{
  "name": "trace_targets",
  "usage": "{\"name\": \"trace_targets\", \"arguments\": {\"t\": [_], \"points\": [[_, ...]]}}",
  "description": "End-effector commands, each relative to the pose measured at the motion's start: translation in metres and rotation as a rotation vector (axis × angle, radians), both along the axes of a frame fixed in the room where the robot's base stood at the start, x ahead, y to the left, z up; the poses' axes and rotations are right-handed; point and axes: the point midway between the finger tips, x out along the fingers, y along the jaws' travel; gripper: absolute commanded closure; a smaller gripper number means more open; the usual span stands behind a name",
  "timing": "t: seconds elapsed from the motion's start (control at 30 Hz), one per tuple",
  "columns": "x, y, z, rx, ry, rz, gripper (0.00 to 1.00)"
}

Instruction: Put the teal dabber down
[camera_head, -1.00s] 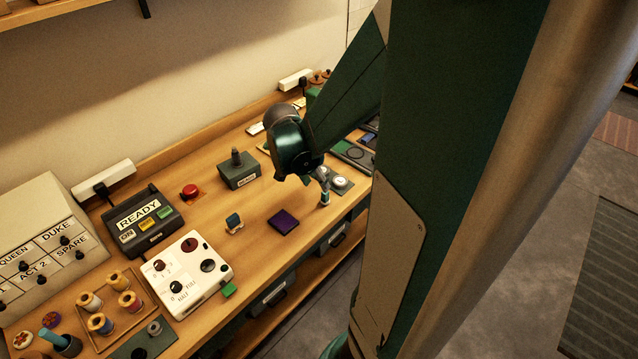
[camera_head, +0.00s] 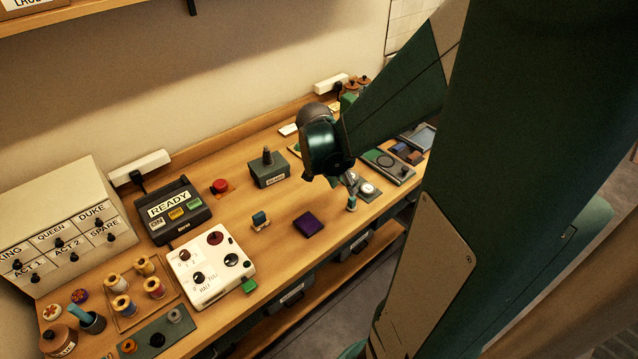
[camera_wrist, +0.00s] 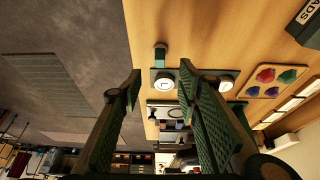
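A small dabber (camera_head: 351,204) with a teal part stands near the front edge of the table, right of the purple pad (camera_head: 309,224). In the wrist view the dabber (camera_wrist: 160,55) shows between and just beyond my fingertips, with clear gaps on both sides. My gripper (camera_head: 350,184) is close above it in the head view. In the wrist view my gripper (camera_wrist: 160,70) has its fingers spread, not closed on the dabber. A second small teal-topped piece (camera_head: 260,221) stands left of the pad.
Round white discs on dark plates (camera_head: 369,189) lie right beside the dabber. A grey box with a knob (camera_head: 269,170) stands behind. A white control panel (camera_head: 211,268) is at left. Bare wood surrounds the purple pad.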

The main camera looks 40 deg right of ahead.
Motion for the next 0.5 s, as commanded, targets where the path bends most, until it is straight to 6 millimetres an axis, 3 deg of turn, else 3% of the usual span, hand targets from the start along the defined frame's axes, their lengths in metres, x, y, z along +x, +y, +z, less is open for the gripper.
{"name": "trace_targets", "arguments": {"t": [0.27, 0.5], "points": [[0.002, 0.006, 0.004, 0.002, -0.002, 0.031, 0.67], [0.008, 0.035, 0.021, 0.012, -0.011, 0.172, 0.67]]}}
